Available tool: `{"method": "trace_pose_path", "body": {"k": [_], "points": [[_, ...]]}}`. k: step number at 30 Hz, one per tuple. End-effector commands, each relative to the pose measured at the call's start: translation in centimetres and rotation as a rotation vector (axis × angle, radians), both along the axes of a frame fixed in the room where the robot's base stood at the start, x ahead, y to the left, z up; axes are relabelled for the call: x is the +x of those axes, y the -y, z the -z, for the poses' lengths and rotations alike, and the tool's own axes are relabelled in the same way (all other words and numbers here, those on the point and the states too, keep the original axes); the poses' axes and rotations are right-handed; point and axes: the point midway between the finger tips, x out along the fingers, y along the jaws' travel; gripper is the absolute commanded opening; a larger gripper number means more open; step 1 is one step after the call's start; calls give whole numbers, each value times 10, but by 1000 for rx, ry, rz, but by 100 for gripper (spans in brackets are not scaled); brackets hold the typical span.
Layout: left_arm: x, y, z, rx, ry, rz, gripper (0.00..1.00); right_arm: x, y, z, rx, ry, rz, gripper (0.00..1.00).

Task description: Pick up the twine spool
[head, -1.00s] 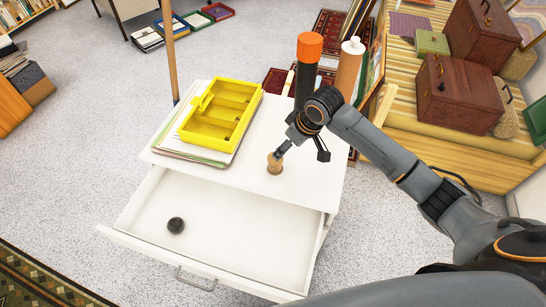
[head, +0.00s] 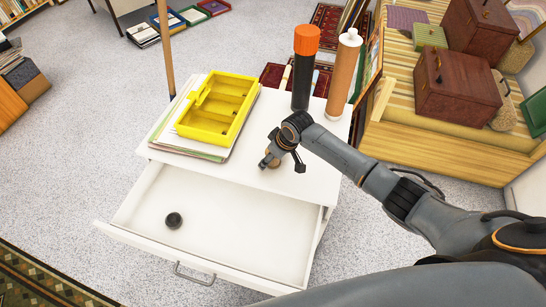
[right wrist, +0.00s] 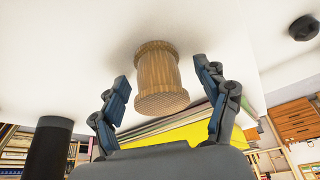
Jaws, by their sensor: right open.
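The twine spool (right wrist: 160,78) is a tan, ribbed cylinder with wider ends. In the right wrist view it stands on the white cabinet top between the two fingers of my right gripper (right wrist: 163,88), with a gap on each side. In the head view the spool (head: 273,162) is mostly hidden behind my right gripper (head: 283,163), which is open and low over the cabinet top near its front edge. My left gripper is not in view.
A yellow tray (head: 217,105) lies on papers at the cabinet top's left. A black orange-capped tube (head: 303,70) and a brown tube (head: 343,75) stand behind the gripper. The open drawer (head: 225,232) below holds a small dark round object (head: 173,220).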

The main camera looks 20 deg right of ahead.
Motion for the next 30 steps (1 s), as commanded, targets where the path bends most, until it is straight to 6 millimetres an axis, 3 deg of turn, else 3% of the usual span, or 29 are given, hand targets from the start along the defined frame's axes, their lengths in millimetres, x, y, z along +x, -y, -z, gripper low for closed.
{"method": "trace_pose_path", "body": {"k": [6, 15, 25, 30], "points": [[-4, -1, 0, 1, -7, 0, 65, 1, 0, 1, 0, 1, -1, 75], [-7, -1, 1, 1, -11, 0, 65, 0, 0, 1, 0, 0, -1, 16], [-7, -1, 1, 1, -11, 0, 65, 1, 0, -2, 0, 1, -1, 14], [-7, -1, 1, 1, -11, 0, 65, 1, 0, -17, 0, 3, -1, 14]]}}
